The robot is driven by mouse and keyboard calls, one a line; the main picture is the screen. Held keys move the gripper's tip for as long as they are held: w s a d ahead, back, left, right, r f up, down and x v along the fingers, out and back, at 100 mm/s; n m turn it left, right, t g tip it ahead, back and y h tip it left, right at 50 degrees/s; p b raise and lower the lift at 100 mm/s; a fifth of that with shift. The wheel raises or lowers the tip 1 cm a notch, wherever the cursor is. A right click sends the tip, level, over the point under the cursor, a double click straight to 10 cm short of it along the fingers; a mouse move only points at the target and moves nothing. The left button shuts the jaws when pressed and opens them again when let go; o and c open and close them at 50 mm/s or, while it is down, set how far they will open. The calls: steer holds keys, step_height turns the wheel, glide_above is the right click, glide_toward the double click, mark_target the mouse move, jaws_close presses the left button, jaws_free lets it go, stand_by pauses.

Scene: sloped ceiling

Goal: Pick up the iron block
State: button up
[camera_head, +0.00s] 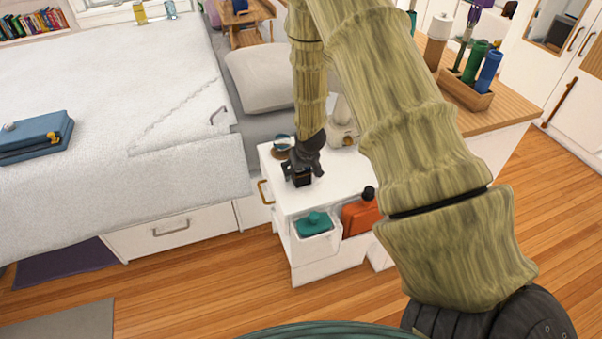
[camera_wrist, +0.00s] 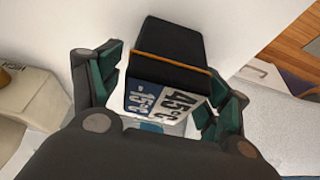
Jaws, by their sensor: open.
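A black block with an orange line and a printed label reading "45°C" and "15°C" (camera_wrist: 172,62) is between my fingers in the wrist view. It is the likely iron block, but I cannot tell its material. In the head view a small dark block (camera_head: 303,181) shows under my gripper (camera_head: 301,171), on the white bedside cabinet (camera_head: 290,201). My gripper (camera_wrist: 166,92) is open, with one green-padded finger on each side of the block. I cannot tell whether the pads touch it.
A small round dish (camera_head: 282,146) and a beige object (camera_head: 343,132) stand close to my gripper on the cabinet. Below are a teal item (camera_head: 313,222) in a white bin and an orange bottle (camera_head: 358,215). The bed (camera_head: 120,130) lies left. The cabinet top's front is clear.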

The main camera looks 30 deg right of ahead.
steer(key=shift+w+f, duration=0.2)
steer(key=shift+f, duration=0.35)
steer(key=c, duration=1.6)
steer(key=shift+c, duration=0.2)
steer(key=shift+r, duration=0.15)
steer(key=shift+r, duration=1.75)
steer(key=s+a, duration=0.1)
steer(key=s, duration=0.4)
steer(key=s+a+r+b, duration=0.1)
steer(key=s, duration=0.4)
steer(key=s+a+b, duration=0.1)
steer(key=s, duration=0.4)
steer(key=shift+s+a+r, duration=0.15)
steer(key=shift+s+a, duration=0.15)
